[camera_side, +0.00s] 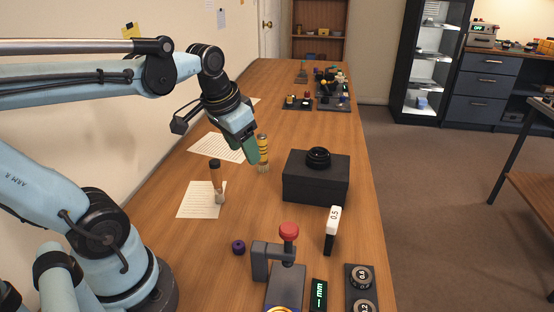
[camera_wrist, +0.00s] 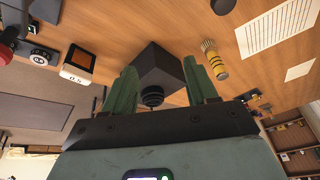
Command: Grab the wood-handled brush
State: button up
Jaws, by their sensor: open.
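The wood-handled brush (camera_side: 217,181) stands upright by a sheet of paper on the bench in the side view, with a dark top, a tan handle and a pale lower end. My gripper (camera_side: 253,152) is above and to the right of it, apart from it, close to a yellow banded tool (camera_side: 263,153). In the wrist view my green fingers (camera_wrist: 160,64) are spread apart with nothing held. The yellow banded tool (camera_wrist: 214,62) shows just right of the right finger there. I cannot surely pick out the brush in the wrist view.
A black box (camera_side: 316,178) with a round lens part on top stands right of the tools; it also shows in the wrist view (camera_wrist: 158,66). Papers (camera_side: 187,207) lie at left.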

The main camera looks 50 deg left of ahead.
aim_at(214, 162)
jog(key=s+a+r+n+g+h, duration=0.1)
jog(key=s+a+r+g, duration=0.25)
jog(key=a, duration=0.65)
jog(key=f, duration=0.6)
jog(key=shift+w+d+f, duration=0.15)
jog(key=shift+d+f, duration=0.1)
jog(key=shift+d, duration=0.05)
jog(key=shift+w+d+f, duration=0.1)
jog(key=shift+d+f, duration=0.05)
jog(key=shift+f, duration=1.15)
jog(key=shift+d+f, duration=0.1)
jog(key=shift+f, duration=1.2)
jog(key=shift+c, duration=0.4)
grip_shut()
